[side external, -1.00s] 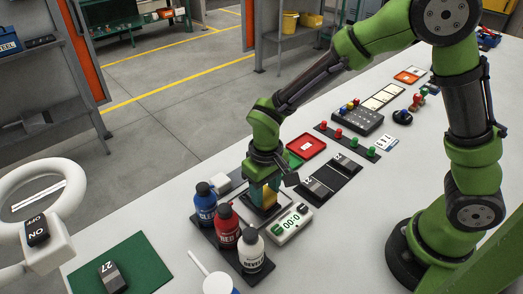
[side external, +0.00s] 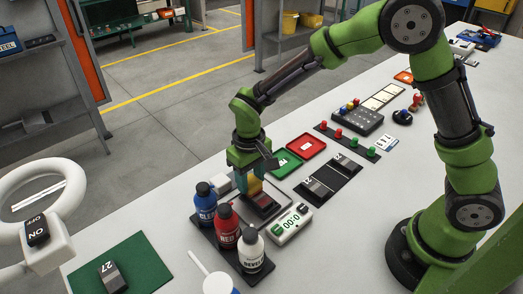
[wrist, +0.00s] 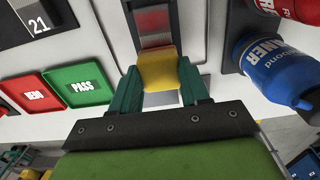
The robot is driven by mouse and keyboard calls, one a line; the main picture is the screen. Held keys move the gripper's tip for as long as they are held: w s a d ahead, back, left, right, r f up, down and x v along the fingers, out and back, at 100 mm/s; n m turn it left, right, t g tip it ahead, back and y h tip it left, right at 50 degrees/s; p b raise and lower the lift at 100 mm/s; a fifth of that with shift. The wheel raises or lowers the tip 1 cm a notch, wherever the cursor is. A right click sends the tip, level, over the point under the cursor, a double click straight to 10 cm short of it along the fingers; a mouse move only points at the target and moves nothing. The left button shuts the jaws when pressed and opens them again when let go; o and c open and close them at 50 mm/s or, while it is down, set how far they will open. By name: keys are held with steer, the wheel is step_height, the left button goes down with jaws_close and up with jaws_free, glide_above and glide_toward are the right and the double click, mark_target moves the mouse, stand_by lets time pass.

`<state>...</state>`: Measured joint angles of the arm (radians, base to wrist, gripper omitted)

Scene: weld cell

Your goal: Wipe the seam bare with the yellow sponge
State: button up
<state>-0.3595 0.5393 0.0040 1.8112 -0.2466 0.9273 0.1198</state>
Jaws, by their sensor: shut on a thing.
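My gripper (side external: 249,188) is shut on the yellow sponge (side external: 255,186), which also shows between the green fingers in the wrist view (wrist: 158,72). The sponge is at the far-left end of the weld piece, a small plate on a light base (side external: 267,201). The plate's top looks dark red in the side view. In the wrist view the weld piece (wrist: 155,22) shows red and grey patches just beyond the sponge, and the sponge hides part of it. I cannot tell whether the sponge touches the plate.
Blue (side external: 205,209), red (side external: 226,232) and white (side external: 250,252) bottles stand in a dark rack close to the gripper. A white timer (side external: 291,222) lies right of the weld piece. Green (side external: 287,163) and red (side external: 306,146) trays and a black plate holder (side external: 345,178) lie behind.

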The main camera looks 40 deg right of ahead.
mark_target(250, 180)
steer(key=shift+w+r, duration=0.1)
steer(key=shift+r, duration=3.9)
steer(key=s+d+f, duration=0.5)
steer(key=s+d, duration=0.2)
steer(key=s, duration=0.1)
steer(key=w+a, duration=0.1)
steer(key=w, duration=0.4)
steer(key=w+a+f, duration=0.1)
steer(key=w, duration=0.4)
steer(key=w+a, duration=0.2)
steer(key=w, duration=0.3)
steer(key=shift+f, duration=0.35)
steer(key=shift+w+f, duration=0.1)
steer(key=shift+f, duration=1.6)
steer(key=shift+f, duration=0.1)
steer(key=o, duration=1.1)
